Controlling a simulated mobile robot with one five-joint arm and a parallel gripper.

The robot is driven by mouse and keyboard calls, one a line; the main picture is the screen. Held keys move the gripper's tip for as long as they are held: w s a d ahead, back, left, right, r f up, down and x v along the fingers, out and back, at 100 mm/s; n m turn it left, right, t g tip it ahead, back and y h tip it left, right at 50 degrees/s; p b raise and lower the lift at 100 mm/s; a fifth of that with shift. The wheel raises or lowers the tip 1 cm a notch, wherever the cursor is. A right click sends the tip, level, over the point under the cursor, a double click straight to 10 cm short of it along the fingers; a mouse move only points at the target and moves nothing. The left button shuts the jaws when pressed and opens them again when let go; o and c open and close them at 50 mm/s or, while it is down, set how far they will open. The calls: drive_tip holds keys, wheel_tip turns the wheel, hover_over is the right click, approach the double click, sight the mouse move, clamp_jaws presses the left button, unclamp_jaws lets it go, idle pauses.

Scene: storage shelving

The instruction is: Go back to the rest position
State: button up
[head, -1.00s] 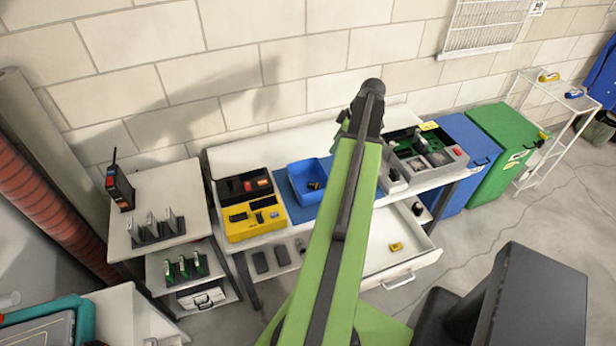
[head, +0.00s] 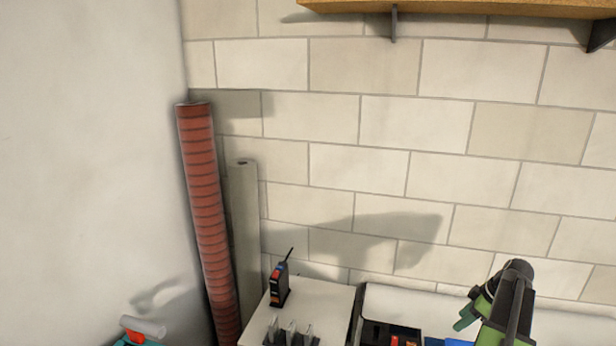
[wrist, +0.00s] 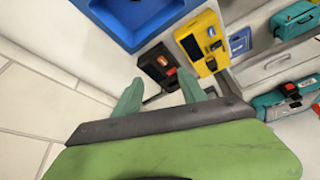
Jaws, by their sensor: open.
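My gripper (wrist: 162,80) shows in the wrist view with its two green fingers apart and nothing held between them. Beyond the fingers, well apart from them, are a black bin with a red item (wrist: 158,66) and a yellow tray (wrist: 203,45). A blue bin (wrist: 95,12) is at the top of the wrist view. In the head view my gripper (head: 466,317) is at the lower right, in front of the wall, with a green finger showing. The rest of my arm is cut off by the bottom edge.
A small table (head: 330,295) carries a black radio (head: 279,285) and several upright cards. A red ribbed roll (head: 205,210) and a grey roll (head: 243,230) lean in the corner. A wooden shelf (head: 450,8) hangs above. The wall area between is clear.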

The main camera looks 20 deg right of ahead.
drive_tip(key=w+a+f+n+g, duration=0.1)
drive_tip(key=w+a+n, duration=0.1)
drive_tip(key=w+a, duration=0.65)
drive_tip(key=w+a+n+g+b, duration=0.1)
drive_tip(key=w+a, duration=0.2)
drive_tip(key=a, duration=1.1)
drive_tip(key=w+a+f+n+g, duration=0.15)
drive_tip(key=w+a, duration=0.35)
drive_tip(key=a, duration=0.6)
drive_tip(key=s+a+m+h, duration=0.1)
drive_tip(key=s+a+m, duration=0.2)
drive_tip(key=a, duration=0.6)
drive_tip(key=s+a+f+m+h, duration=0.1)
drive_tip(key=s+a+m, duration=0.1)
drive_tip(key=a+m, duration=0.5)
drive_tip(key=a, duration=0.3)
drive_tip(key=shift+s+b, duration=0.35)
drive_tip(key=shift+s, duration=0.05)
